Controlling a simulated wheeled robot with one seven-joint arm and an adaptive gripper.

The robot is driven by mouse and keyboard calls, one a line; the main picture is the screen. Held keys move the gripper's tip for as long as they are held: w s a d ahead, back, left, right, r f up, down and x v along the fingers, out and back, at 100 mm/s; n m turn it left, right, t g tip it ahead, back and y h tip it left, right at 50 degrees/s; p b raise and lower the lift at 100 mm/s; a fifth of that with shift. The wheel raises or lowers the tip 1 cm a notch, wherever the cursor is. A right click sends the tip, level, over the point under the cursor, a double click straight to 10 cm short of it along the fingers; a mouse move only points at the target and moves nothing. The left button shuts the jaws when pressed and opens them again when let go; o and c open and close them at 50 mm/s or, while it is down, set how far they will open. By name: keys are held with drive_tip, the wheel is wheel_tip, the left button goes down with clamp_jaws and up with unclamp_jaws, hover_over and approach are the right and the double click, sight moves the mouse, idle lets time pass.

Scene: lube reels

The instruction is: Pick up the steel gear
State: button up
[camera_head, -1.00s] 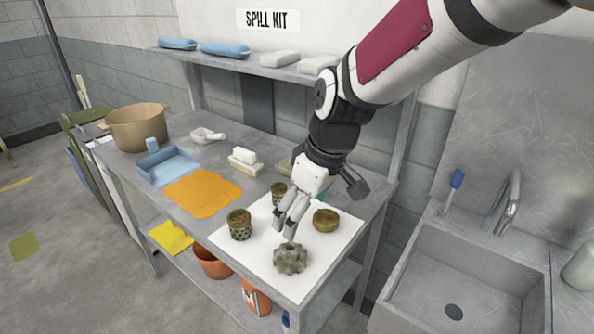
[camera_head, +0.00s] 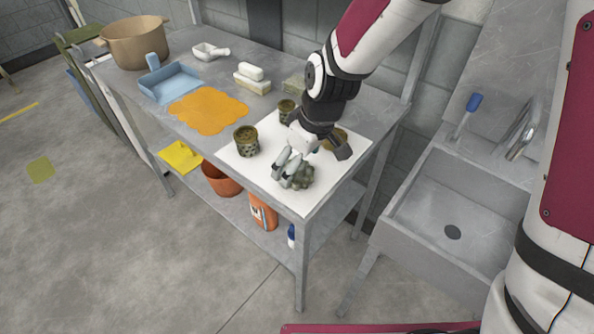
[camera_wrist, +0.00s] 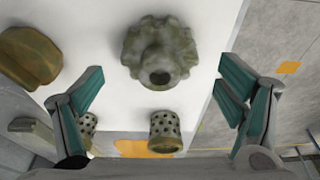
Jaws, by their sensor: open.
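The steel gear (camera_head: 303,178) is a mottled grey-green toothed piece on the white sheet (camera_head: 330,180) near the table's front right corner. In the wrist view the gear (camera_wrist: 160,50) shows its teeth and a dark central hole, and it sits ahead of my fingers, centred between them. My gripper (camera_head: 283,172) is beside and just above the gear in the head view, covering part of it. In the wrist view my gripper (camera_wrist: 162,100) has its fingers spread wide with nothing between the tips.
Two perforated cylinders (camera_head: 246,141) (camera_head: 287,110) and a round brown piece (camera_head: 337,138) share the white sheet. An orange spill (camera_head: 208,110), blue dustpan (camera_head: 168,83) and brown pot (camera_head: 135,42) lie left. A sink (camera_head: 455,215) stands right.

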drive_tip(key=shift+x, duration=0.9)
drive_tip(key=shift+w, duration=0.1)
drive_tip(key=c, duration=1.8)
drive_tip(key=shift+o, duration=0.2)
drive_tip(key=shift+r, duration=0.15)
